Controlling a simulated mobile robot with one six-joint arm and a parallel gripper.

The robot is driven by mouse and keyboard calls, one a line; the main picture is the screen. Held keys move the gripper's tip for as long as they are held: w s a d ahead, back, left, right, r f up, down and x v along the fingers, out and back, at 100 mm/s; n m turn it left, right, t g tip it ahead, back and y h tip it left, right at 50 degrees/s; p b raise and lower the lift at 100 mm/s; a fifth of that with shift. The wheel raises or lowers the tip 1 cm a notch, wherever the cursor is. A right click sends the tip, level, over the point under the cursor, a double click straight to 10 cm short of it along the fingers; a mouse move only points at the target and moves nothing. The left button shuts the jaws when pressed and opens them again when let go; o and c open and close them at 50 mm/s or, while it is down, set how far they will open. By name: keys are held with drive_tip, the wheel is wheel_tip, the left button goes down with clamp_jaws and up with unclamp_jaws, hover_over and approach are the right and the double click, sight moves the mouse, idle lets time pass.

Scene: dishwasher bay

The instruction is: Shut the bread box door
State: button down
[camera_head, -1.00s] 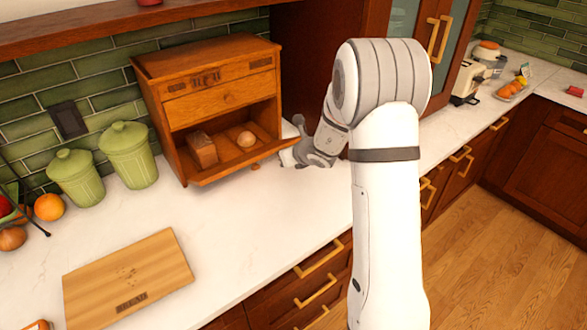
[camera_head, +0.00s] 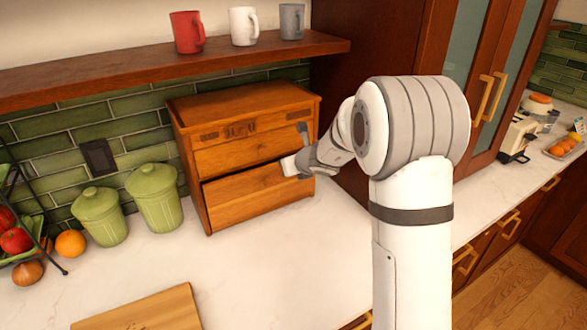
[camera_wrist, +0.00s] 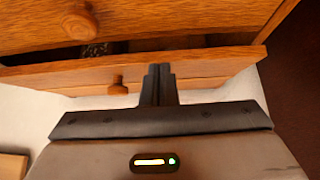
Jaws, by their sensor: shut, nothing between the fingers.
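The wooden bread box (camera_head: 245,105) stands on the white counter against the green tiles. Its lower door (camera_head: 258,195) is swung up nearly closed, with a narrow dark gap along its top edge. In the wrist view the door (camera_wrist: 200,68) also shows that gap, below the upper drawer front (camera_wrist: 150,25), and it has a round wooden knob (camera_wrist: 118,87). My gripper (camera_head: 290,165) is at the upper right of the door. In the wrist view my gripper (camera_wrist: 160,72) is shut and empty, its tips at the door's upper edge.
Two green canisters (camera_head: 154,197) stand left of the box, and fruit (camera_head: 70,243) lies farther left. A cutting board (camera_head: 150,312) lies at the front. A shelf with mugs (camera_head: 243,26) hangs above. A tall cabinet (camera_head: 400,40) stands to the right.

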drive_tip(key=shift+w, duration=0.3)
drive_tip(key=shift+r, duration=0.15)
